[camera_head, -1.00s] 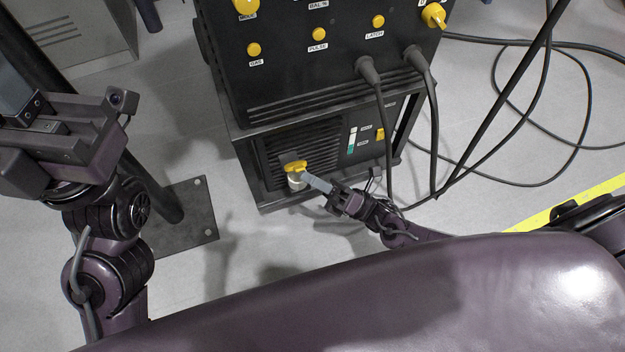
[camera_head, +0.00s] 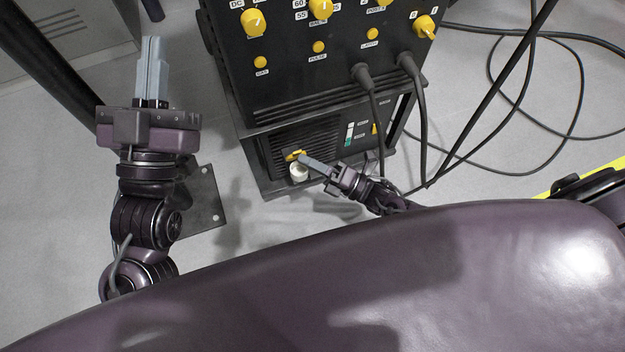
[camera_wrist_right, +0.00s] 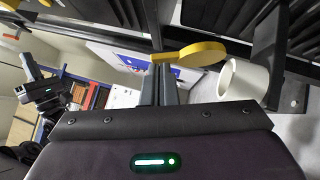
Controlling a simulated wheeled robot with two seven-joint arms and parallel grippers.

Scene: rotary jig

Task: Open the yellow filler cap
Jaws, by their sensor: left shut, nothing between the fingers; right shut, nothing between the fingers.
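The yellow filler cap (camera_head: 294,155) is at the lower front of the black machine. It stands tipped up behind the white filler neck (camera_head: 299,173), whose top is uncovered. In the right wrist view the cap (camera_wrist_right: 190,52) shows as a tilted yellow disc, apart from the rim of the white neck (camera_wrist_right: 243,80). My right gripper (camera_head: 304,161) is shut and empty, its fingertips right at the cap. I cannot tell whether they touch it. My left gripper (camera_head: 153,45) is shut and empty, raised left of the machine with its fingers pointing up the picture.
The machine's front (camera_head: 315,72) carries yellow knobs and buttons. Two plugged cables (camera_head: 415,95) hang down right of the cap, near my right arm. A dark post with a floor plate (camera_head: 205,200) stands on the left.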

